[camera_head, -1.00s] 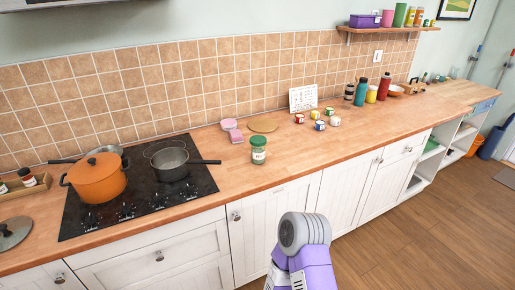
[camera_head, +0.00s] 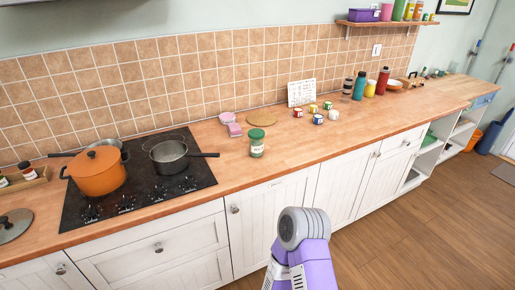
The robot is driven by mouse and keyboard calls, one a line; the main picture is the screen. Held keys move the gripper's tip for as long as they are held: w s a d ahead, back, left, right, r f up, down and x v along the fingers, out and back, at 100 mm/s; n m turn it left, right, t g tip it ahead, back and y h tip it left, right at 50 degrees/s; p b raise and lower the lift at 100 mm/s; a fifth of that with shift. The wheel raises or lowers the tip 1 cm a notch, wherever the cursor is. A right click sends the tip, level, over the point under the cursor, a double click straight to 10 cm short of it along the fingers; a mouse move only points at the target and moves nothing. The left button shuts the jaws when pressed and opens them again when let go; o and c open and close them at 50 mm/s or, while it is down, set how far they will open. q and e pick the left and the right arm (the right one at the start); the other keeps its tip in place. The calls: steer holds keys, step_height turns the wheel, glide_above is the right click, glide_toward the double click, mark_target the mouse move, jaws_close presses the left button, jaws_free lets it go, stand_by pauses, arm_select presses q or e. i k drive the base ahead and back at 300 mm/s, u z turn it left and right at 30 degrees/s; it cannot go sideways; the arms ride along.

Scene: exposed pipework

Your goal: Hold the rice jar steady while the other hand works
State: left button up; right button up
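The rice jar (camera_head: 257,144) is a small clear jar with a green lid and a pale label. It stands upright on the wooden counter (camera_head: 290,150), right of the stove. Nothing is touching it. A purple and grey part of my own arm shows at the bottom centre, in front of the white cabinets and below the counter edge. No gripper fingers show in this view, so neither gripper can be seen.
A black stove (camera_head: 140,185) holds an orange pot (camera_head: 97,172) and a dark saucepan (camera_head: 170,158), its handle pointing toward the jar. Behind the jar are a round wooden board (camera_head: 262,118) and a pink item (camera_head: 233,129). Several small cans and bottles stand farther right.

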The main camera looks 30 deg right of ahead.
mark_target(256, 147)
steer(key=k, duration=1.25)
steer(key=z, duration=0.75)
steer(key=i, duration=0.65)
steer(key=z, duration=1)
steer(key=i, duration=1.25)
steer(key=u, duration=1.05)
steer(key=i, duration=0.7)
steer(key=u, duration=0.7)
